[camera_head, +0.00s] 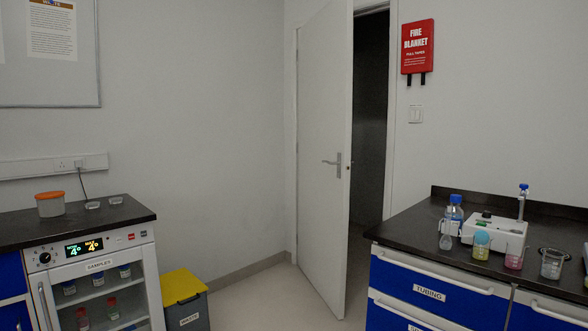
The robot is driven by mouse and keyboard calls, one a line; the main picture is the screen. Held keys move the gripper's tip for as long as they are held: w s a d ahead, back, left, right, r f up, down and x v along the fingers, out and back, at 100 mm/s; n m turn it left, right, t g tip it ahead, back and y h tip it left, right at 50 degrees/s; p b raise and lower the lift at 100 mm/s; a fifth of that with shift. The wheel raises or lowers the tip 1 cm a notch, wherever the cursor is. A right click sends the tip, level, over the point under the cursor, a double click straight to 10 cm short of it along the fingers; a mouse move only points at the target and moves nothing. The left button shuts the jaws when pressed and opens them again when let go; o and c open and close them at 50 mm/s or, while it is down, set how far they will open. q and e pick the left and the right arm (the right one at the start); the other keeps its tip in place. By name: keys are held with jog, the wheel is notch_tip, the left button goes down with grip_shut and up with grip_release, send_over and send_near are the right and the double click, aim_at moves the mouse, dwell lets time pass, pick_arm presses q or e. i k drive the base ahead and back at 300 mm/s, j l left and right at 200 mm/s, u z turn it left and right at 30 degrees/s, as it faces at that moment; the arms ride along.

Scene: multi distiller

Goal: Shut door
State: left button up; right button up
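The white door (322,160) stands ajar in the far wall, swung into the room, with a dark gap along its right edge. Its metal lever handle (333,162) is near that free edge, at mid height. The door frame (391,110) and the dark space behind (369,120) show to the right of the door. Neither of my grippers shows in the head view.
A sample fridge (95,275) under a black counter stands at left, beside a grey bin (188,312) with a yellow lid. A blue-drawer bench (432,285) with glassware stands at right. Floor (285,300) between them is clear up to the door.

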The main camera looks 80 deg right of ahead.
aim_at(325, 53)
jog(key=z, duration=2.75)
jog(key=i+j+u, duration=0.1)
jog(key=i, duration=1.45)
